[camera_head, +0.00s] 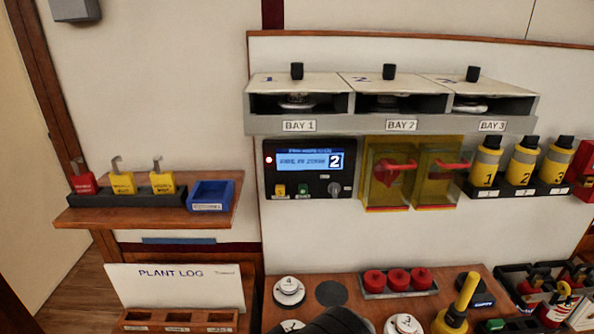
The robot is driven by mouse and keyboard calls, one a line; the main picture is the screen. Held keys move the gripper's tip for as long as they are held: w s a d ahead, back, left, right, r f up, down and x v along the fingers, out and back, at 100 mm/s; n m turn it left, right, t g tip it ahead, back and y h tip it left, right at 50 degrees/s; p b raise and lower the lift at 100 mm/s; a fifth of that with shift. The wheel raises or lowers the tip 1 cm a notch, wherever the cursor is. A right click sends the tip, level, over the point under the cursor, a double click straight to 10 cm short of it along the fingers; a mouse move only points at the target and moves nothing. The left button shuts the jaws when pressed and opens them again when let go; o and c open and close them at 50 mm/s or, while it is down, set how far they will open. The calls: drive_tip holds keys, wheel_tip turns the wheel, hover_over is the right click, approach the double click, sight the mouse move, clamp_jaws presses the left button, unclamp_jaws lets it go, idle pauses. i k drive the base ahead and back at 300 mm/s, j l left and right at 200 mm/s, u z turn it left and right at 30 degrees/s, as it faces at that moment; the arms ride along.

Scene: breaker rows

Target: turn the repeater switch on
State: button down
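A dark wall panel (309,168) has a lit blue screen that appears to warn of fire in zone 2, with a red light at its upper left. Below the screen are a yellow button (280,190), a green button (303,190) and a small grey rotary knob (335,189). The panel labels are too small to read, so I cannot tell whether this knob is the repeater switch. My gripper's fingers are not in view. A dark rounded shape at the bottom centre may be part of my arm; it is well below the panel and apart from it.
Right of the panel, yellow see-through covers (385,194) enclose red handles. A bay shelf (390,124) juts out above. Yellow cylinders (523,160) stand at right. The wooden bench (455,285) below holds red-topped items (397,279) and white discs (289,291). Padlocks (163,180) stand on the left shelf.

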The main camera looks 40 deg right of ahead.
sight(334, 188)
drive_tip(key=z, duration=1.4)
drive_tip(key=k+j+u, duration=0.15)
drive_tip(key=j, duration=0.35)
drive_tip(key=j+u, duration=0.1)
drive_tip(key=j, duration=0.45)
